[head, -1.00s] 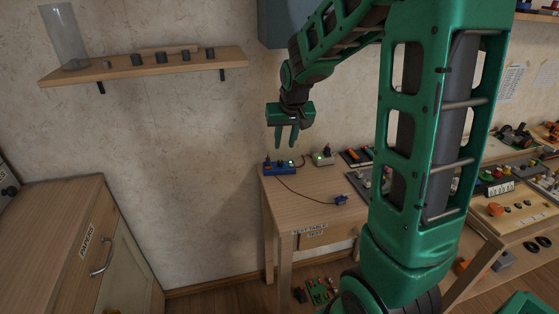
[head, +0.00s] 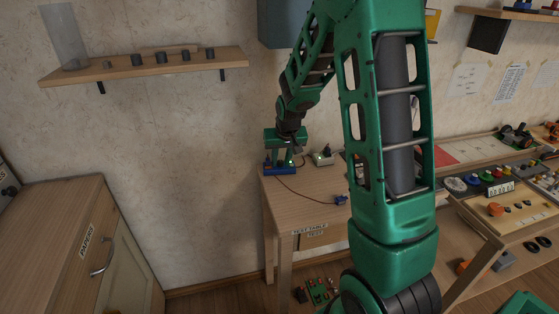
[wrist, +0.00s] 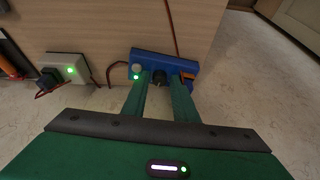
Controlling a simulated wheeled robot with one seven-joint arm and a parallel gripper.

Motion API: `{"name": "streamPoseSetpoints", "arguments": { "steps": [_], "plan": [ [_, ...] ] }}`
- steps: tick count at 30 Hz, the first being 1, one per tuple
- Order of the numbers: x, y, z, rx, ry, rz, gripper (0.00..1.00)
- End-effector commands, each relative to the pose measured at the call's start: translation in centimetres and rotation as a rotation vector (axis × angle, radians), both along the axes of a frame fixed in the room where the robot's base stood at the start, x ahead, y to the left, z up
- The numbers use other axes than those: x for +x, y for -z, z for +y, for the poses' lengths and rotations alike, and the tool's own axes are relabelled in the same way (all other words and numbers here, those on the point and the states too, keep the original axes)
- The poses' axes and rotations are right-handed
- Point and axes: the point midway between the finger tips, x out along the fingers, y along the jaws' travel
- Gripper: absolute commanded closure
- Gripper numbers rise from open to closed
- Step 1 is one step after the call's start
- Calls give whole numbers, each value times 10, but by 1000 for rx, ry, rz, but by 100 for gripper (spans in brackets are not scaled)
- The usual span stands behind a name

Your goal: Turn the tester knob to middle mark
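The tester is a blue box (head: 283,170) at the back left corner of the test table. In the wrist view the blue tester (wrist: 150,56) shows a pale round part, a lit green light and an orange part. A dark knob (wrist: 159,78) sits on it between my fingertips. My gripper (wrist: 161,80) points at the tester with its fingers apart, one on each side of the knob. I cannot tell whether a finger touches it. In the head view my gripper (head: 284,163) is right above the box, hiding the knob. The knob's marks are not readable.
A pale box with a green light (head: 323,158) stands right of the tester, joined by a wire. The wall is close behind. The table's front left is clear.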

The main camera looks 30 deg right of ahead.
Motion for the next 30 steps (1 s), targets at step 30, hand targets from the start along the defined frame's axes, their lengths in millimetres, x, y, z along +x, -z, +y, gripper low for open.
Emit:
{"name": "streamPoseSetpoints", "arguments": {
  "steps": [30],
  "plan": [
    [0, 0, -1, 1, -67, 0, 74]
  ]
}}
